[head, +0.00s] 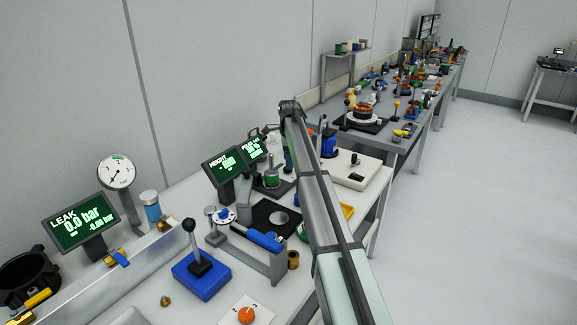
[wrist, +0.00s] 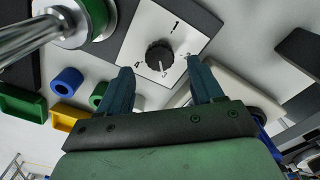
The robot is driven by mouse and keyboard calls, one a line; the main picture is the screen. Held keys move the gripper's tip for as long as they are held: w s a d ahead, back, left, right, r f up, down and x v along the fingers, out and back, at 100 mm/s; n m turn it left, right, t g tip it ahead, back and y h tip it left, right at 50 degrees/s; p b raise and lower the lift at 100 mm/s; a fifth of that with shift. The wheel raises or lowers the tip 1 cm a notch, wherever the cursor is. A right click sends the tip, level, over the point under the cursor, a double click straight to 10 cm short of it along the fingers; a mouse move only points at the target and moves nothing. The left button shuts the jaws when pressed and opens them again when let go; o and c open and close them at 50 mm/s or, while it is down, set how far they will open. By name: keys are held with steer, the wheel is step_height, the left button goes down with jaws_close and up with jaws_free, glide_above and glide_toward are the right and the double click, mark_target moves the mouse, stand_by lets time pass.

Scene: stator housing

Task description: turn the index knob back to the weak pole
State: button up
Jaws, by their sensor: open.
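The index knob (wrist: 160,56) is a round, black, ribbed knob on a white dial plate (wrist: 148,28) in the wrist view. Numerals around it include 1 above, 2 at the right and 4 at the lower left; a mark shows just below it. I cannot tell clearly which numeral its pointer faces. My gripper (wrist: 160,76) is open, its two dark blue fingers apart at the plate's lower edge, one on each side below the knob. Nothing is between the fingers.
A green cylinder (wrist: 95,18) with a metal rod stands left of the plate. Green (wrist: 22,103) and yellow (wrist: 66,117) bins and a blue ring (wrist: 69,80) lie lower left. In the head view, an orange knob (head: 246,315) and blue joystick box (head: 201,279) stand nearer.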

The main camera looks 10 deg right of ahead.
steer(key=shift+f, duration=1.55)
steer(key=c, duration=1.1)
steer(key=shift+o, duration=0.2)
steer(key=shift+n, duration=0.3)
steer(key=n, duration=0.6)
steer(key=shift+w+n, duration=0.1)
steer(key=shift+n, duration=0.2)
steer(key=n, duration=0.6)
steer(key=shift+a, duration=0.1)
steer(key=shift+n, duration=0.4)
